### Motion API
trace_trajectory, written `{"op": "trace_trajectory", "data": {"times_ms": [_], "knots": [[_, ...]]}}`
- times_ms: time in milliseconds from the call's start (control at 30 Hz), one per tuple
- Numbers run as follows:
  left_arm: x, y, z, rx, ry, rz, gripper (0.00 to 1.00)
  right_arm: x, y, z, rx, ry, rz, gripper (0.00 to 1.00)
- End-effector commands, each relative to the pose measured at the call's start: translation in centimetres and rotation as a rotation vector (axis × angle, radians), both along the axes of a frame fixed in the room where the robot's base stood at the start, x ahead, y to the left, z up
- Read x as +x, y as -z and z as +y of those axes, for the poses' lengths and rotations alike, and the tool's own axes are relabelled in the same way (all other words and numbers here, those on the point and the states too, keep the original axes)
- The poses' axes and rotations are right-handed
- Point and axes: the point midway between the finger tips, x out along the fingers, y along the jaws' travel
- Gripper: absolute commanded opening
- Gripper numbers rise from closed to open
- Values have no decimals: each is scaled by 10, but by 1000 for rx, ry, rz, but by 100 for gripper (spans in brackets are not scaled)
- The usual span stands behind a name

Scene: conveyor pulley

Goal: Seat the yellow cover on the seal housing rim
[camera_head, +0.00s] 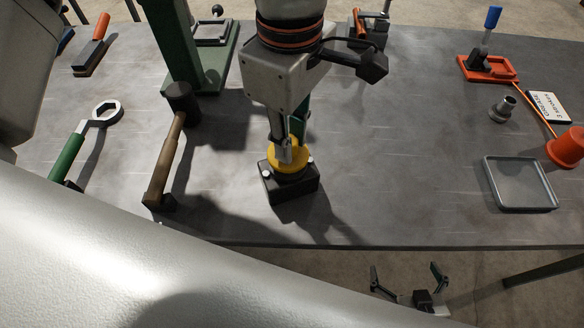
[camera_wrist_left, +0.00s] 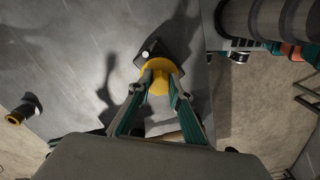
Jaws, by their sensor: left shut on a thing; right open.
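The yellow cover (camera_head: 273,161) is a round flanged piece with a raised middle; it also shows in the left wrist view (camera_wrist_left: 147,71). My left gripper (camera_head: 287,150) is shut on its raised middle from above. The seal housing (camera_head: 291,189) is a black block with light bolt heads, standing on the bench directly below the cover. In the left wrist view the housing (camera_wrist_left: 152,50) shows beyond the cover. The cover is at the housing's top; I cannot tell whether it sits fully on the rim, which is hidden. My right gripper (camera_head: 406,273) is open and empty beyond the bench's front edge.
A wooden-handled mallet (camera_head: 168,150) lies left of the housing, and a green-handled ring wrench (camera_head: 84,136) farther left. A green press stand (camera_head: 205,70) is behind. A grey tray (camera_head: 517,184), metal fitting (camera_head: 502,109) and orange cup (camera_head: 568,147) are right.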

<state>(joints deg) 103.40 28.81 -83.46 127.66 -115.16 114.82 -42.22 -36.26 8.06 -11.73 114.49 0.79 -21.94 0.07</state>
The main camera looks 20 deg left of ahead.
Motion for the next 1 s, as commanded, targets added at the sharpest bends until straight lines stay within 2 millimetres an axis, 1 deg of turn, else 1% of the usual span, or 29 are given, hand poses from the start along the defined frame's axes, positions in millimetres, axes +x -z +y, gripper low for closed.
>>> {"op": "trace_trajectory", "data": {"times_ms": [1000], "knots": [[0,14,0,0,0,1,0,-10,16,-1,-1,0,24,100]]}}
